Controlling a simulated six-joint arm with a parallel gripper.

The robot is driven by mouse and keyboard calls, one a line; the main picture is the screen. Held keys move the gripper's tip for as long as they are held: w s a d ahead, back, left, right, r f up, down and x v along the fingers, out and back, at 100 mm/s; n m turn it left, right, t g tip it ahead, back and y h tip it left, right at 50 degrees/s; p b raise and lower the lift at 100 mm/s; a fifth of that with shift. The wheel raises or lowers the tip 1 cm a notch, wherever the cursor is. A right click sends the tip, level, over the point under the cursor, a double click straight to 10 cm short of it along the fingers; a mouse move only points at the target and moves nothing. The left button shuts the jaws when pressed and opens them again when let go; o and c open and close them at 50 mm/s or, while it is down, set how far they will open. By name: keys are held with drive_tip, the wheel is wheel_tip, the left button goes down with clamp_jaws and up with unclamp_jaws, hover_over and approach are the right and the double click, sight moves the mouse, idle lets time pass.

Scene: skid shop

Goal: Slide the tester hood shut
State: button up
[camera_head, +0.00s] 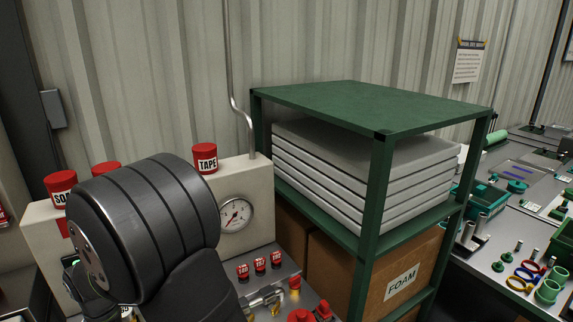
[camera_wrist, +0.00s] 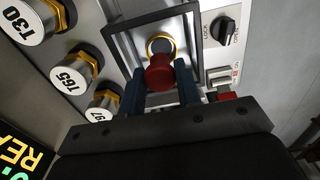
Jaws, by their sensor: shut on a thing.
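In the wrist view, my gripper (camera_wrist: 160,78) has its two blue-grey fingers on either side of a red knob (camera_wrist: 161,73), shut on it. A yellow ring shows behind the knob. A dark rectangular frame (camera_wrist: 196,50), which looks like the tester hood, surrounds a grey panel behind the knob. Its lower part is hidden by my gripper, and I cannot tell how far it is open. In the head view, my dark wrist covers the working area, and my fingers and the knob are hidden.
Beside the frame are round parts marked T30 (camera_wrist: 27,22) and 165 (camera_wrist: 70,78), a black LOCK dial (camera_wrist: 224,29) and a lit display (camera_wrist: 22,155). In the head view, a gauge (camera_head: 236,215) and a green rack (camera_head: 376,200) stand right of my wrist.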

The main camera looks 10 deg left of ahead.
drive_tip(key=shift+s+a, duration=0.15)
drive_tip(key=shift+a, duration=0.05)
drive_tip(key=shift+s+a, duration=0.6)
drive_tip(key=shift+s, duration=0.05)
drive_tip(key=o, duration=0.8)
drive_tip(key=shift+r, duration=0.1)
wheel_tip(320, 180, up, 7)
drive_tip(key=shift+r, duration=0.15)
idle(0.4)
drive_tip(key=shift+r, duration=2.5)
idle(2.7)
